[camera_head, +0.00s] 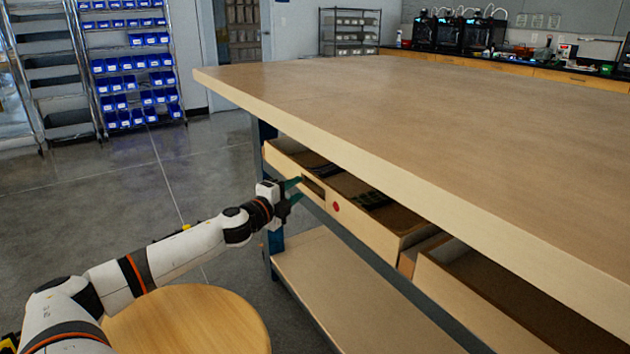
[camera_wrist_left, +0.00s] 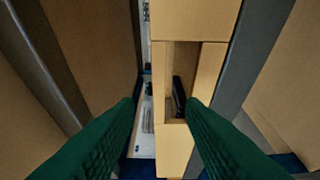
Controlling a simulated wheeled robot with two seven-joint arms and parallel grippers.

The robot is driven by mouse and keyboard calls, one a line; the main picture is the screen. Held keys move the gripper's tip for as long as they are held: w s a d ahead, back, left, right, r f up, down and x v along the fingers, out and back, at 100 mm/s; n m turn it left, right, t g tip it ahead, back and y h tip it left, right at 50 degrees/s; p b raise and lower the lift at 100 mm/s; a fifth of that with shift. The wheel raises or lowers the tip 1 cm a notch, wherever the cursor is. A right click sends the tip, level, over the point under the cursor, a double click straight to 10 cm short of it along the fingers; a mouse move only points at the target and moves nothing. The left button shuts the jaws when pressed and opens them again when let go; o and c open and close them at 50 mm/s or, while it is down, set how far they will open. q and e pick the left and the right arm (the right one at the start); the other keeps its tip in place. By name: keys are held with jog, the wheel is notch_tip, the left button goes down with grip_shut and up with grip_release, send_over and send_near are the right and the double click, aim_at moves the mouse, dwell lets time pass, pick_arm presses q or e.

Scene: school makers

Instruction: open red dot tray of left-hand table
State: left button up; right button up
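The red dot tray (camera_head: 358,223) is a light wooden drawer under the table top, pulled partly out. Its front has a red dot (camera_head: 336,206) and a rectangular handle slot (camera_head: 314,187), and dark items lie inside. My left gripper (camera_head: 296,191) is at the front near the slot, left of the red dot. In the left wrist view its green fingers (camera_wrist_left: 162,104) are apart, with the drawer front and its slot (camera_wrist_left: 181,85) showing ahead between and beyond them. Whether a finger touches the wood I cannot tell. My right gripper is not in view.
The wooden table top (camera_head: 430,120) overhangs the drawers. Another open drawer (camera_head: 520,300) is at the right. A lower shelf (camera_head: 350,290) lies beneath, and a round stool (camera_head: 190,325) stands below my left arm. The floor at left is clear.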

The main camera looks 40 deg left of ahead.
aim_at(313, 179)
pick_arm(q)
jog(key=w, duration=0.6)
jog(key=shift+w+a+r, duration=0.15)
jog(key=shift+w+a, duration=0.1)
jog(key=shift+a, duration=0.15)
jog(key=shift+w+a, duration=0.1)
jog(key=shift+w, duration=1.05)
grip_shut()
